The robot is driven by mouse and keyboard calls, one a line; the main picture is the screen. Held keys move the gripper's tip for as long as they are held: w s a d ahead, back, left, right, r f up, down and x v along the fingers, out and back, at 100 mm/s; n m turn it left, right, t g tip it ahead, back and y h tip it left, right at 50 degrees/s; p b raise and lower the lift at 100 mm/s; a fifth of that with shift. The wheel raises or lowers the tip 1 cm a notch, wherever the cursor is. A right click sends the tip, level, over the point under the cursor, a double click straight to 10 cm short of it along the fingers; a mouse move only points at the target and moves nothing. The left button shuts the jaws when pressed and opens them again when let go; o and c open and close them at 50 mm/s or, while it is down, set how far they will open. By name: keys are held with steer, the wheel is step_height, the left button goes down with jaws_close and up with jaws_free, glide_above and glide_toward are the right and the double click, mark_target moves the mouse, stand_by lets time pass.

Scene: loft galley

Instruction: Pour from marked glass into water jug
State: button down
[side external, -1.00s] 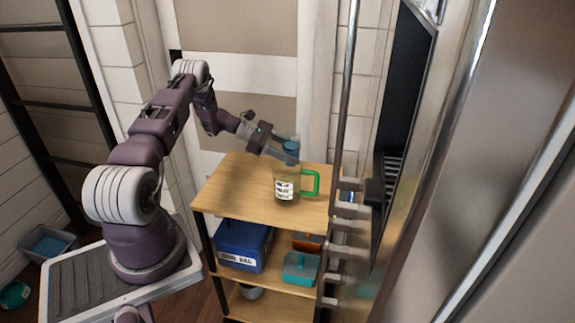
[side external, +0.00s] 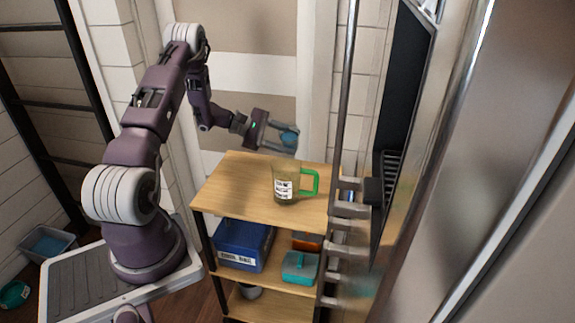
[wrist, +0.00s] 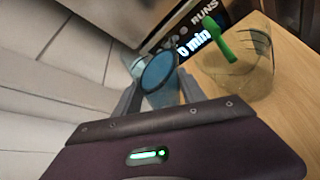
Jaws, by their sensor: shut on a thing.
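The water jug (side external: 285,182) is clear, with a green handle on its right and a white printed label. It stands upright on the wooden shelf unit's top; in the wrist view the jug (wrist: 240,68) is at the right. My gripper (side external: 283,141) is shut on a small clear glass with a blue tint (side external: 289,138), raised above and behind the jug and apart from it. In the wrist view the glass (wrist: 160,74) shows a blue round end between the fingers. I cannot make out its marking, its contents or its exact tilt.
The wooden top (side external: 235,180) is clear left of the jug. Below it are a blue labelled box (side external: 243,246), a teal container (side external: 299,267) and an orange one (side external: 306,241). A tall metal bar (side external: 345,120) and steel appliance front stand close on the right.

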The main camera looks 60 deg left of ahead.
mark_target(288, 134)
steer(key=shift+s+d+r+m, duration=0.1)
steer(key=shift+r+m, duration=0.05)
steer(key=shift+r, duration=0.35)
steer(key=shift+s+d+r+m, duration=0.1)
steer(key=shift+r+m, duration=0.05)
steer(key=shift+r, duration=0.3)
steer(key=shift+f+m+t+y, duration=0.3)
steer(key=shift+m+t, duration=0.2)
steer(key=shift+w+r+m, duration=0.1)
steer(key=shift+r+m, duration=0.4)
steer(key=shift+m, duration=0.1)
stand_by(0.8)
steer(key=shift+f+m+t+y+p, duration=0.25)
steer(key=shift+m+t+y+p, duration=0.1)
steer(key=shift+m+t, duration=0.25)
steer(key=shift+f+m+t+y+p, duration=0.25)
steer(key=shift+m+t+p, duration=0.15)
steer(key=shift+m, duration=0.3)
stand_by(1.4)
steer(key=shift+s+d+r+m+t, duration=0.2)
steer(key=shift+d+r+m, duration=0.1)
steer(key=shift+r, duration=0.3)
steer(key=shift+s+d+r+m+t, duration=0.2)
steer(key=shift+r+m, duration=0.1)
steer(key=shift+r, duration=0.3)
steer(key=shift+s+d+f+m+y, duration=0.1)
steer(key=shift+f+m+y, duration=0.15)
steer(key=shift+m, duration=0.25)
stand_by(0.8)
